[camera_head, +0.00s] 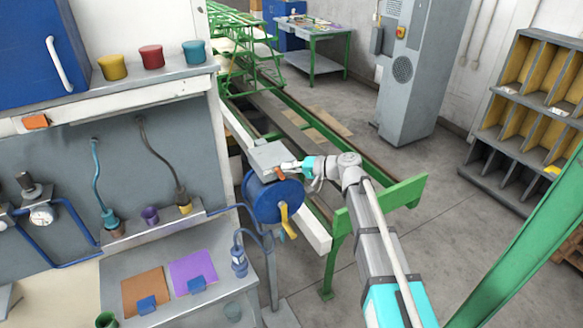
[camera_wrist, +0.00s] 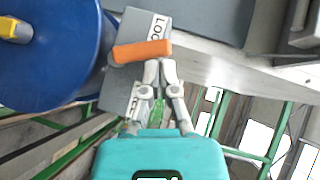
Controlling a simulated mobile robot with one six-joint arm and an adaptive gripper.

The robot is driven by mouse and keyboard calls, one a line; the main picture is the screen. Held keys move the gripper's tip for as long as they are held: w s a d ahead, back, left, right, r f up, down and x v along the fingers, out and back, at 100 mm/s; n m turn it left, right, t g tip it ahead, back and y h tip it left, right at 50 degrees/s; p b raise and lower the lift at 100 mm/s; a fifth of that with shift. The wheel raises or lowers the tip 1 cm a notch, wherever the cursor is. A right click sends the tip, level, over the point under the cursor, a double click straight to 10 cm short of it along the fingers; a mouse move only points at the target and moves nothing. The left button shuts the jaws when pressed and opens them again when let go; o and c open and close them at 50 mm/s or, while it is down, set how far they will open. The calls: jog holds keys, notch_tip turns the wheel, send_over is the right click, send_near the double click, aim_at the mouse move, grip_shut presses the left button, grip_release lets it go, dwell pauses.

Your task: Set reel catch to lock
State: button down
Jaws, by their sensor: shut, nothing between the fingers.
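The reel catch is an orange lever (camera_wrist: 142,51) on a grey plate (camera_wrist: 143,22) beside the blue reel (camera_wrist: 50,50). In the wrist view the lever lies nearly level across the plate, between a label reading "LOC", partly cut off, above it and a second, unreadable label below it. My gripper (camera_wrist: 160,66) is shut and empty, its fingertips just below the lever's right end; I cannot tell whether they touch it. In the head view the gripper (camera_head: 288,166) is by the grey box (camera_head: 268,155) above the reel (camera_head: 272,200), with the orange lever (camera_head: 280,174) beside it.
A yellow crank (camera_head: 288,220) sticks out of the reel's front. A green-framed conveyor (camera_head: 385,198) runs behind and below my arm. A grey workbench (camera_head: 190,270) stands to the left. Open floor (camera_head: 420,160) lies to the right.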

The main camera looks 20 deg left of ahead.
jog(key=shift+w, duration=0.15)
jog(key=w+r+p+v, duration=0.1)
jog(key=p+v, duration=0.3)
jog(key=v, duration=0.9)
jog(key=shift+w+a+r+p, duration=0.3)
jog(key=shift+w+a+p, duration=0.1)
jog(key=shift+w, duration=0.1)
